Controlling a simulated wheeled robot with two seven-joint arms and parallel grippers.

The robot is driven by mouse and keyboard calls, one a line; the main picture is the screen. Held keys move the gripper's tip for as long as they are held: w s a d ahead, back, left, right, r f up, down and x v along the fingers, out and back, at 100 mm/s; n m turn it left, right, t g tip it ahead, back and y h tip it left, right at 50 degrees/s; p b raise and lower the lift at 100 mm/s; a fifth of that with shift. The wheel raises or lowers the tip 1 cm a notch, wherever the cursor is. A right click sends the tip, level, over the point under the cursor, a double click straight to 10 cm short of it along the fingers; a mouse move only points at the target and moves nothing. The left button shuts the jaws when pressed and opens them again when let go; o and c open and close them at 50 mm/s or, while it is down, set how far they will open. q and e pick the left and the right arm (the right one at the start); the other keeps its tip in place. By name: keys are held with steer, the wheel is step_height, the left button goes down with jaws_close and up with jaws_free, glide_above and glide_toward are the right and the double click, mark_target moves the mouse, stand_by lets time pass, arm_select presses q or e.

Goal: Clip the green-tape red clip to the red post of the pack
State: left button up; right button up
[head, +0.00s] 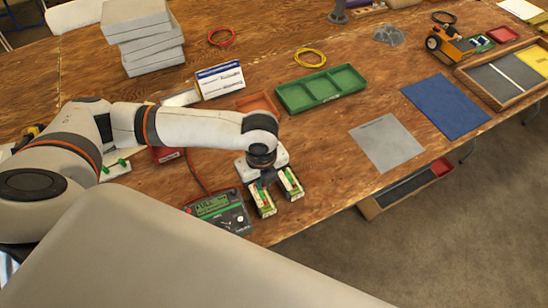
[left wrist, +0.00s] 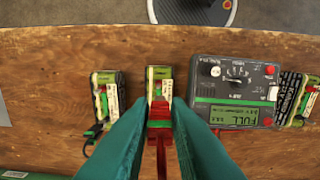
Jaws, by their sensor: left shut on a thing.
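My left gripper (head: 267,184) reaches down over the packs beside the charger. In the left wrist view its teal fingers (left wrist: 160,110) are closed on a red clip (left wrist: 159,122). Just beyond the clip is the middle pack (left wrist: 159,75), which also shows in the head view (head: 262,204). Red shows at its near end, where clip and post overlap, so I cannot tell whether they touch. My right gripper is not in view.
The charger (head: 222,211) with a lit green display stands beside the middle pack; it also shows in the wrist view (left wrist: 238,92). Another pack (left wrist: 298,98) lies beyond it. A red lead (head: 196,172) crosses the wood. A green tray (head: 320,90) lies farther back. The table edge is close.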

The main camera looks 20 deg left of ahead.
mark_target(265, 199)
arm_select(q)
steer(key=shift+w+f, duration=0.2)
steer(key=shift+f, duration=0.4)
steer(key=shift+s, duration=0.1)
steer(key=shift+f+b, duration=1.45)
steer(key=shift+f, duration=2)
steer(key=shift+p, duration=0.45)
steer(key=shift+f+p, duration=0.2)
steer(key=shift+p, duration=0.55)
steer(key=o, duration=0.8)
